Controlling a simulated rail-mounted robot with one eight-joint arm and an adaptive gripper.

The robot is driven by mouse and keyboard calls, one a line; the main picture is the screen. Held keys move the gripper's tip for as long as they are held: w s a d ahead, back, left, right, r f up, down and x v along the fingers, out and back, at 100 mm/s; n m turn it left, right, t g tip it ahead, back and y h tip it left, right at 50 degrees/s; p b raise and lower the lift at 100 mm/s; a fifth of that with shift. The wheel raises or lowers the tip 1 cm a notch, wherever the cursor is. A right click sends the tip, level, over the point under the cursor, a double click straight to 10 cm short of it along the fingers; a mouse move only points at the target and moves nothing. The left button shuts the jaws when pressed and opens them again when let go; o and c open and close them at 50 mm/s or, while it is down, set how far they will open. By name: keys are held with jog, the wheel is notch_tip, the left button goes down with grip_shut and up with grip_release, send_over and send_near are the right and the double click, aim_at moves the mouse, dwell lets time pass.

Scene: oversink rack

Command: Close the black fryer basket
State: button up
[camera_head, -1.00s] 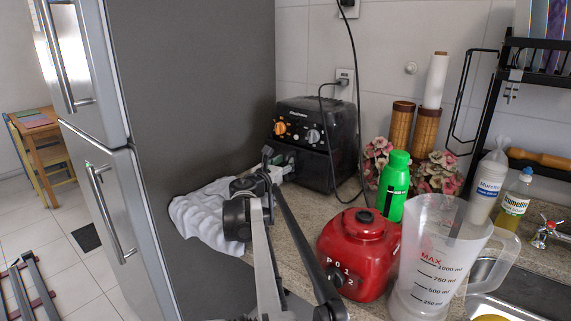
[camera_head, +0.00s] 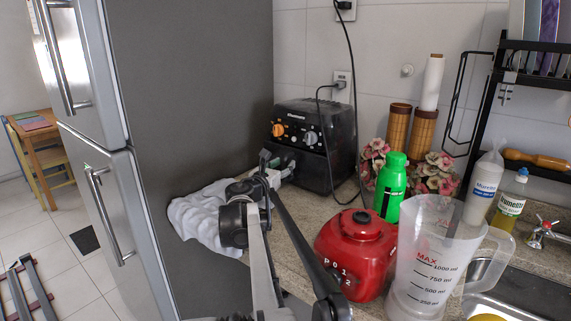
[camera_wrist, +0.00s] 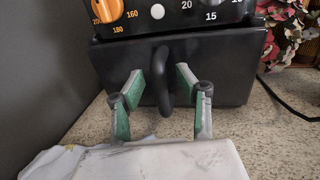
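The black fryer (camera_head: 335,130) stands on the counter against the tiled wall, beside the fridge. In the wrist view its basket (camera_wrist: 225,75) shows as a dark front face below the control panel, with a curved vertical handle (camera_wrist: 164,75). The basket's front looks close to the fryer body; any gap is hard to tell. My gripper (camera_head: 284,170) is at the basket front in the head view and partly hides it. In the wrist view my gripper (camera_wrist: 165,82) is open, its green-padded fingers spread on either side of the handle, with visible space between.
A white cloth (camera_head: 200,215) lies on the counter by the fridge (camera_head: 190,120), under my arm. A red blender base (camera_head: 355,250), a clear jug (camera_head: 430,265) and a green bottle (camera_head: 391,188) stand to the right. A black cord hangs by the fryer.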

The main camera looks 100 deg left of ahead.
jog(key=v, duration=1)
jog(key=shift+w, duration=0.15)
